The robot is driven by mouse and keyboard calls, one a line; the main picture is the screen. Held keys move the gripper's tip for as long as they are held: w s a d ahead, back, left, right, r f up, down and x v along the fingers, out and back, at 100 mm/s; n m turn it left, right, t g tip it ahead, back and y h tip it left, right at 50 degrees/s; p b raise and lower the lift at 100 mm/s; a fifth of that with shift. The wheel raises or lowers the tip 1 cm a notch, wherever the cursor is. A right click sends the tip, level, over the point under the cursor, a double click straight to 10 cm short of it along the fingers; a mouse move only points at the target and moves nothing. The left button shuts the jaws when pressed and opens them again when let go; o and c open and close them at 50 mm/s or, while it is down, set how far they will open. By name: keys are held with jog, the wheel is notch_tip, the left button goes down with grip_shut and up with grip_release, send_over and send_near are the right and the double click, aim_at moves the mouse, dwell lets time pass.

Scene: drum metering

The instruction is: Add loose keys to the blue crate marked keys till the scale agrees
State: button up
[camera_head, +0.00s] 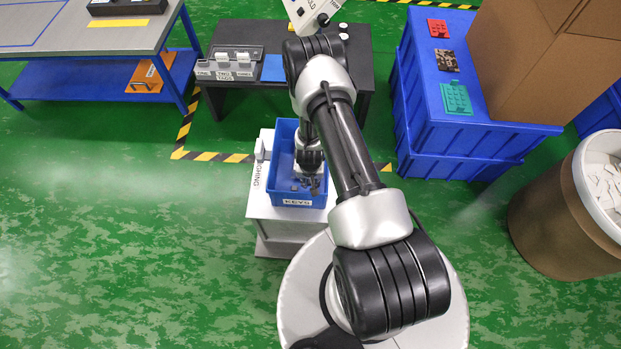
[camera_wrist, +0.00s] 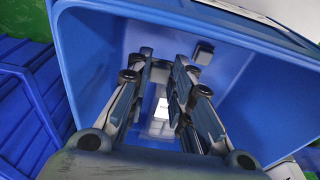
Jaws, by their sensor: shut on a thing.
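The blue crate marked keys (camera_head: 297,201) stands on a white stand with a label ending in "GHING" (camera_head: 262,170); its wall also fills much of the wrist view (camera_wrist: 90,50). My gripper (camera_head: 312,181) reaches down inside the crate. In the wrist view my gripper (camera_wrist: 163,75) has its fingers close together, shut on a key that the pads largely hide. A pale patch (camera_wrist: 160,112) shows between the fingers; I cannot tell if it is the held key or lies beyond. A loose dark key (camera_wrist: 203,53) lies in the crate. No scale reading is legible.
A brown drum (camera_head: 550,215) with white pieces (camera_head: 605,185) stands at the right. Stacked blue crates (camera_head: 450,120) bear red, dark and teal items beside a cardboard box (camera_head: 525,60). A dark table (camera_head: 230,35) with a labelled grey tray (camera_head: 230,73) stands behind. Green floor at left is clear.

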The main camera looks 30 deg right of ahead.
jog(key=shift+f, duration=0.2)
dwell(0.6)
jog(key=o, duration=0.8)
jog(key=shift+r, duration=0.15)
jog(key=r, duration=0.4)
jog(key=s+r, duration=0.1)
jog(key=r, duration=0.2)
jog(key=a+r, duration=0.1)
jog(key=r, duration=0.3)
jog(key=shift+s+r, duration=0.25)
jog(key=shift+r, duration=0.05)
